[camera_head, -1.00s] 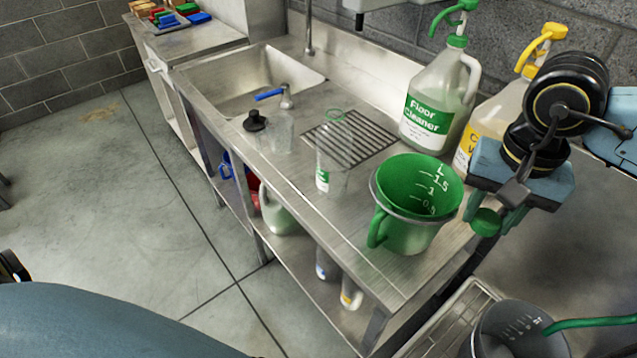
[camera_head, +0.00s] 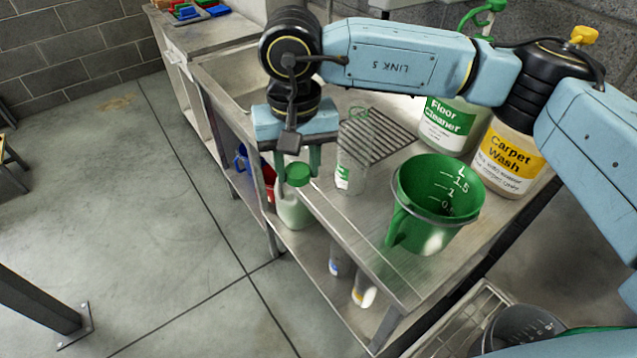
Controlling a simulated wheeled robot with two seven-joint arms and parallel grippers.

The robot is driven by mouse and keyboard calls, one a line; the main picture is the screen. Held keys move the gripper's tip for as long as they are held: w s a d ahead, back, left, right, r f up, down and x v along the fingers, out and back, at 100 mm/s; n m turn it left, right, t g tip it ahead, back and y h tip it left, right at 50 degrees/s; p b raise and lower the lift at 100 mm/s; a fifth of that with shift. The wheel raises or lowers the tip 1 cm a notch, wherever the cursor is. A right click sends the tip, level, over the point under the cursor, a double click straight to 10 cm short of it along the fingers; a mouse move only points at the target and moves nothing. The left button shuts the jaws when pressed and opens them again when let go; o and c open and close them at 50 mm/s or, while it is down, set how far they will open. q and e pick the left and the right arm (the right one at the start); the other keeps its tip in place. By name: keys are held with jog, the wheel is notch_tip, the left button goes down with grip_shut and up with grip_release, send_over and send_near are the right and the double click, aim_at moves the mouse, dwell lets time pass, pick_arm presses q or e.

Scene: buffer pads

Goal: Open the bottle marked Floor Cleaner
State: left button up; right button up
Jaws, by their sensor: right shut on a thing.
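The large clear jug marked Floor Cleaner (camera_head: 447,120) stands at the back of the steel counter, with a green pump top (camera_head: 485,14). My right arm hides part of its upper body. A smaller clear bottle (camera_head: 353,155) with a green label stands on the counter near the front edge; its label is too small to read, and its top looks uncapped. My right gripper (camera_head: 297,170) is shut on a green cap (camera_head: 298,174), held left of the small bottle, around the counter's front edge. My left gripper is not in view.
A green measuring jug (camera_head: 430,225) stands at the counter's front right. A Carpet Wash jug (camera_head: 512,160) is behind it. Bottles, including a pale one (camera_head: 292,212), stand on the lower shelf. A grey bucket (camera_head: 520,328) is at bottom right. The floor at left is mostly clear.

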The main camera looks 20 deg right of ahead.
pick_arm(q)
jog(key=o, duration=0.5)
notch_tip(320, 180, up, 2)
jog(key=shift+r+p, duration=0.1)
jog(key=shift+p, duration=0.7)
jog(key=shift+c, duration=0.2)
pick_arm(e)
jog(key=w+d+m, duration=0.2)
jog(key=d, duration=0.2)
pick_arm(q)
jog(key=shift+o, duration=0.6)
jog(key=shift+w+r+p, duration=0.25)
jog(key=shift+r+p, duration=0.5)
jog(key=shift+p, duration=0.1)
pick_arm(e)
jog(key=m, duration=0.2)
send_over(347, 214)
notch_tip(347, 214, down, 14)
jog(key=shift+r+p, duration=0.1)
jog(key=shift+p, duration=0.2)
notch_tip(347, 214, down, 5)
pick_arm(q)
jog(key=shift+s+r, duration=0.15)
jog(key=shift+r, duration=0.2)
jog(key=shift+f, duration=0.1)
pick_arm(e)
jog(key=o, duration=1.1)
jog(key=shift+c, duration=0.2)
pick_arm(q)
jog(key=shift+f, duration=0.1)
